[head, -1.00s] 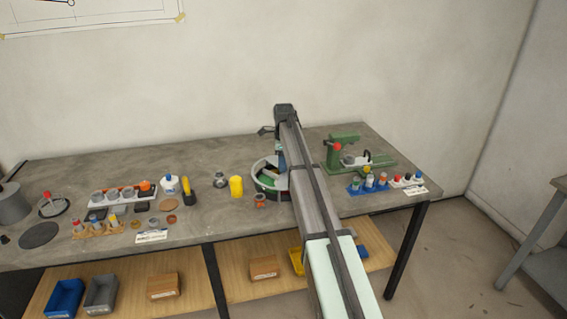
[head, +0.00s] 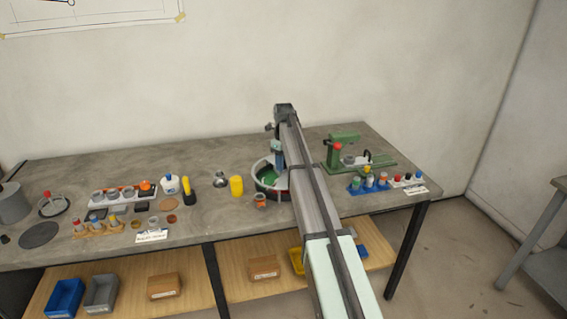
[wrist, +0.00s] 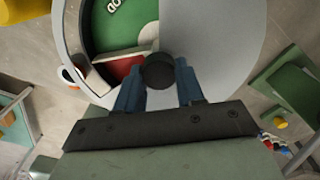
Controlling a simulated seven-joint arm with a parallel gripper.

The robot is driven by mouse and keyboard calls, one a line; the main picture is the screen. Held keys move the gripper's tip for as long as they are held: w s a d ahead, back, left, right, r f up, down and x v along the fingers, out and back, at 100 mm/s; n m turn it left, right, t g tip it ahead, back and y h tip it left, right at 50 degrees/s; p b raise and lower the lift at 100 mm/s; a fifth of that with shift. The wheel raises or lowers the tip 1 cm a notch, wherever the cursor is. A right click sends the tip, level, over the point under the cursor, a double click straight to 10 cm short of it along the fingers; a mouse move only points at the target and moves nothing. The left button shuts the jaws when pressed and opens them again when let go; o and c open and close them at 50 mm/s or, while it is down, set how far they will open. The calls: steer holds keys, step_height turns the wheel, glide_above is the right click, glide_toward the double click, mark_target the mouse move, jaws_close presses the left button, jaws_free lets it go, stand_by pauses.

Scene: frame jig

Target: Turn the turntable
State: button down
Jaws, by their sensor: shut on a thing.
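The turntable (head: 262,187) stands on the bench, largely hidden behind my arm in the head view. In the wrist view the turntable (wrist: 237,60) shows a grey cover over part of it, with a green sector and a red sector in the opening. A black round knob (wrist: 158,72) stands near its middle. My gripper (wrist: 159,84) has its blue fingers on both sides of the knob and is shut on it. In the head view my gripper is mostly hidden behind my arm.
A yellow cylinder (head: 237,186) and a small orange-brown pot (head: 260,200) stand close by the turntable. A green fixture (head: 345,150) and a blue rack of bottles (head: 369,184) are to its right. The bench is clear behind the yellow cylinder.

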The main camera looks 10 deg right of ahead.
steer(key=shift+s+m, duration=0.1)
steer(key=shift+m, duration=2.7)
steer(key=shift+a+m, duration=0.1)
steer(key=shift+m, duration=0.5)
steer(key=c, duration=0.7)
jaws_free()
step_height(320, 180, up, 14)
steer(key=shift+f, duration=0.1)
